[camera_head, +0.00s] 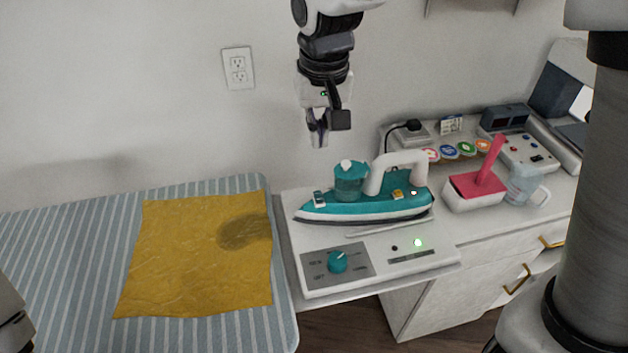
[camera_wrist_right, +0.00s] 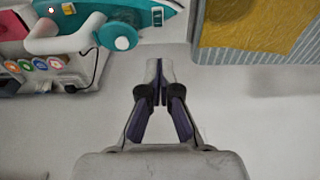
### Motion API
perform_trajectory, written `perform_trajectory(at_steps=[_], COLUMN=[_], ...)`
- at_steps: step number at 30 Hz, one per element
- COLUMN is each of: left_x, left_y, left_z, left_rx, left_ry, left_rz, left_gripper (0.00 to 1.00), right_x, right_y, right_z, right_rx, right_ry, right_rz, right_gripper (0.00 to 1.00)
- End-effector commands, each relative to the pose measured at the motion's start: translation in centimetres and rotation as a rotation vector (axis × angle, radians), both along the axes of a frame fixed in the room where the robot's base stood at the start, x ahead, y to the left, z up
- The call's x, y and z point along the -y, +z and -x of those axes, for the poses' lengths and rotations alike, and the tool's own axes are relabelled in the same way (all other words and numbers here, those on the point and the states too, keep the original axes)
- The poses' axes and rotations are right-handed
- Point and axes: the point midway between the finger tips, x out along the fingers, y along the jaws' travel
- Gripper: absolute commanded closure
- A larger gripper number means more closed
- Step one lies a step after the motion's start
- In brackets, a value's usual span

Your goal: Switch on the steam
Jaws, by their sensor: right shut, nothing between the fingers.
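A teal and white iron (camera_head: 370,205) rests on a white base station (camera_head: 375,245), its pointed end to the left. It has a teal round tank with a white cap (camera_head: 347,167), a white handle (camera_head: 376,172), a small yellow switch (camera_head: 397,194) and a small light-coloured control near the tip (camera_head: 319,198). The base has a teal dial (camera_head: 337,261) and a lit green light (camera_head: 418,243). My right gripper (camera_head: 318,138) is shut and empty above and left of the tank, apart from it. In the wrist view its fingertips (camera_wrist_right: 158,70) meet below the iron (camera_wrist_right: 130,15). My left gripper is not visible.
A yellow cloth with a dark patch (camera_head: 170,250) lies on the striped board (camera_head: 55,240) at left. A pink and white box (camera_head: 473,190), a clear cup (camera_head: 522,185) and several coloured discs (camera_head: 449,151) stand right of the iron. The wall (camera_head: 150,110) is close behind.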

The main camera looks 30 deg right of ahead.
Motion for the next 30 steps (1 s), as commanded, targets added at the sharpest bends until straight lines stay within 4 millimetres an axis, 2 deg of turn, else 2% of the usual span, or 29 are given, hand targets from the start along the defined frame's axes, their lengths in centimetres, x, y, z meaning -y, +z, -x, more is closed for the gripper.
perform_trajectory(at_steps=[5,15,19,24,30], left_x=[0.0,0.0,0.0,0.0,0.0], left_y=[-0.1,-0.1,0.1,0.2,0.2], left_z=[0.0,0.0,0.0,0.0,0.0], left_rx=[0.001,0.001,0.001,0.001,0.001], left_ry=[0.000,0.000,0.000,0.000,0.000], left_rz=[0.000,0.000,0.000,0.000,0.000], left_gripper=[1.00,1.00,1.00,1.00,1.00], right_x=[0.1,0.3,0.4,0.5,0.5], right_y=[-2.6,-9.9,-12.1,-13.5,-13.6], right_z=[-0.3,-1.2,-1.5,-1.8,-1.8], right_rx=[-0.005,-0.007,-0.005,-0.002,-0.001], right_ry=[0.000,0.000,0.001,0.001,0.001], right_rz=[0.000,-0.001,0.000,0.000,0.000], right_gripper=[1.00,1.00,1.00,1.00,1.00])
